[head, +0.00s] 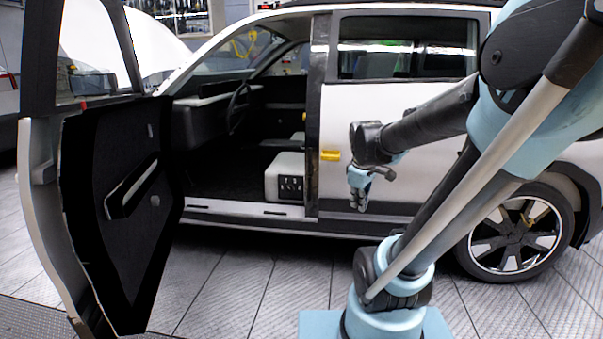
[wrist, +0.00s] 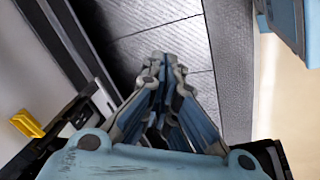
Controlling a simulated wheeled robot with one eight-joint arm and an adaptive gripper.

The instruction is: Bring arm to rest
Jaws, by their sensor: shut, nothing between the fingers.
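My gripper (head: 361,202) hangs in front of the white car's side in the head view, just right of the open doorway and below the yellow door handle (head: 330,155). Its fingers point down and hold nothing. In the wrist view my gripper (wrist: 162,62) is shut, its fingertips together above the tiled floor (wrist: 175,45). My arm reaches in from the right side of the head view, bent at the elbow. The yellow handle also shows at the left edge of the wrist view (wrist: 27,124).
The car's front door (head: 125,200) stands wide open at the left. Through the doorway a seat base (head: 285,178) and the steering wheel (head: 237,107) show. The rear wheel (head: 517,232) is at the right, behind my arm. The floor (head: 240,290) in front of the car is clear.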

